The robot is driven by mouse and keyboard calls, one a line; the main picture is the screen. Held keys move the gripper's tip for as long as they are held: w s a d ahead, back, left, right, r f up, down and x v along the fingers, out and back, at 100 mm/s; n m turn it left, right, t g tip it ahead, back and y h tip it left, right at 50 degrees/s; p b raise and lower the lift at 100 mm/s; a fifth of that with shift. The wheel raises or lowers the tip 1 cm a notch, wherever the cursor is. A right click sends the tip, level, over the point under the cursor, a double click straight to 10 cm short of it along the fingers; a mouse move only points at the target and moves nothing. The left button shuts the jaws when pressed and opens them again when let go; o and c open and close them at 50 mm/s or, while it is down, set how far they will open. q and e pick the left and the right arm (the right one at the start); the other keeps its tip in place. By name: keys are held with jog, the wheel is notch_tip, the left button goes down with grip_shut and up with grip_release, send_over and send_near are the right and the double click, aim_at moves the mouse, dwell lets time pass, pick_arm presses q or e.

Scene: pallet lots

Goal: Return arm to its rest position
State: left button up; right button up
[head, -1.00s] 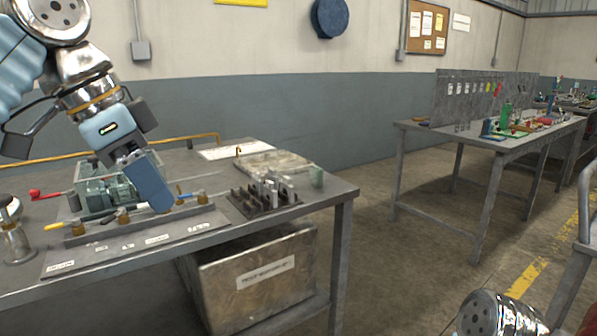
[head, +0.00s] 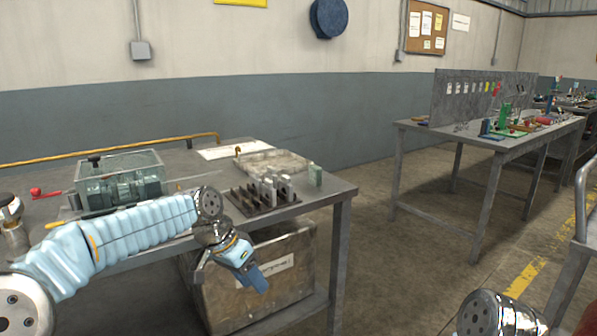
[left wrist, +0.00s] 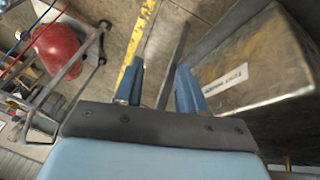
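My left arm (head: 120,235), in a pale blue sleeve, reaches in from the lower left of the head view, across the front of the near workbench. My left gripper (head: 256,279) hangs below the bench edge, pointing down, in front of the cardboard box on the lower shelf. In the left wrist view, its two blue fingers (left wrist: 160,68) stand apart with nothing between them, so it is open and empty. Only a shiny rounded part of my right arm (head: 489,315) shows at the bottom right; the right gripper is out of view.
The labelled box (head: 292,283) sits below. A second bench (head: 500,142) stands at right, with clear floor between.

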pick_arm(q)
jog(key=s+d+f+n, duration=0.15)
jog(key=s+f, duration=0.25)
jog(key=f, duration=1.1)
jog(key=s+d+f+n, duration=0.1)
jog(key=s+f+n, duration=0.25)
jog(key=f, duration=1.15)
jog(key=s+a+f+n, duration=0.1)
jog(key=s+f+n, duration=0.1)
jog(key=s+f, duration=0.3)
jog(key=s+a+f+n+g, duration=0.1)
jog(key=s+f, duration=0.5)
jog(key=s, duration=0.6)
jog(key=shift+s+a+f+n+y, duration=0.15)
jog(key=shift+s+a+n+y, duration=0.15)
jog(key=shift+a+n, duration=0.25)
jog(key=shift+w, duration=0.1)
